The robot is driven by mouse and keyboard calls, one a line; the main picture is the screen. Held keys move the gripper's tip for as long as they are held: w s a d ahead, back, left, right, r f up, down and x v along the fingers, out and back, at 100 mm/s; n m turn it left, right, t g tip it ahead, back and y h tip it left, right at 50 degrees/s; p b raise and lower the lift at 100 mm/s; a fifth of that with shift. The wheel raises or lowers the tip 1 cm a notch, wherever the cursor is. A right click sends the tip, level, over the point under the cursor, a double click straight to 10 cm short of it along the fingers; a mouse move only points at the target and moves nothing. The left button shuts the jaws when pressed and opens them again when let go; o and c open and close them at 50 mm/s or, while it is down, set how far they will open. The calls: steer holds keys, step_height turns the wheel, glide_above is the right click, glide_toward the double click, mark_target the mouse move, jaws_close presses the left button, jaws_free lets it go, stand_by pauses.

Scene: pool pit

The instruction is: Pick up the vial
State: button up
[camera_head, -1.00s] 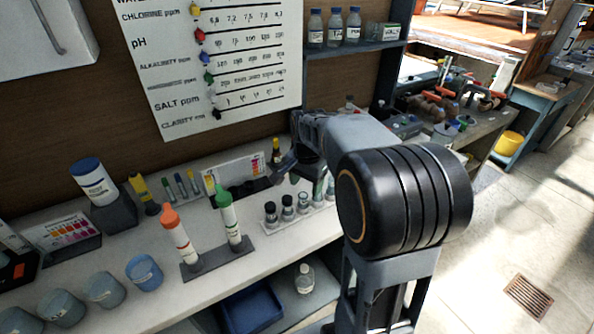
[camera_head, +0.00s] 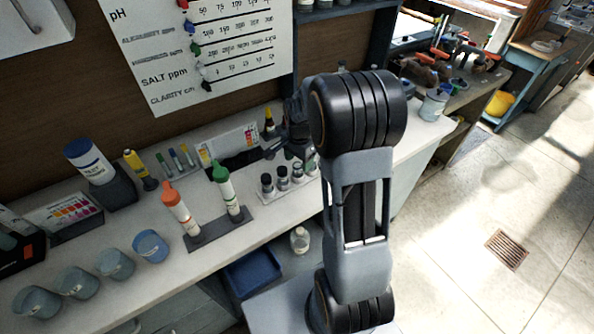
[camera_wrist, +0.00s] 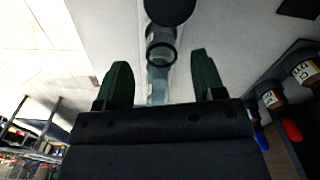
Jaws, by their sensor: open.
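Several small vials (camera_head: 282,176) with dark caps stand upright in a white rack on the bench, in the middle of the head view. My gripper (camera_head: 277,150) is just behind and above the rack there, partly hidden by my own arm. In the wrist view, my gripper (camera_wrist: 157,82) shows two dark green fingers spread apart with nothing clamped. A clear glass vial (camera_wrist: 158,86) with a dark round cap shows in the gap between the fingers and beyond them. I cannot tell how far it is from the fingertips, or which vial in the rack it is.
An orange-capped bottle (camera_head: 180,209) and a green-capped bottle (camera_head: 228,192) stand in a grey holder left of the rack. Blue-grey cups (camera_head: 150,246) line the bench front. A white-labelled jar (camera_head: 90,162) stands at the left. A test chart hangs on the wall behind.

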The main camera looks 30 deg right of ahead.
mark_target(297, 166)
steer(key=shift+a+f+p, duration=0.15)
steer(key=shift+f+p, duration=0.1)
steer(key=shift+f, duration=0.9)
steer(key=shift+a+f+p, duration=0.1)
steer(key=shift+f+p, duration=0.15)
steer(key=shift+f, duration=0.85)
steer(key=c, duration=1)
steer(key=shift+r, duration=0.1)
steer(key=shift+w+r+b, duration=0.1)
steer(key=shift+r+b, duration=0.25)
steer(key=shift+r, duration=0.15)
steer(key=s+d+r+b, duration=0.3)
steer(key=s+d+r, duration=0.1)
steer(key=s+r, duration=0.7)
steer(key=s, duration=0.2)
steer(key=shift+s+r, duration=0.3)
steer(key=shift+r, duration=0.1)
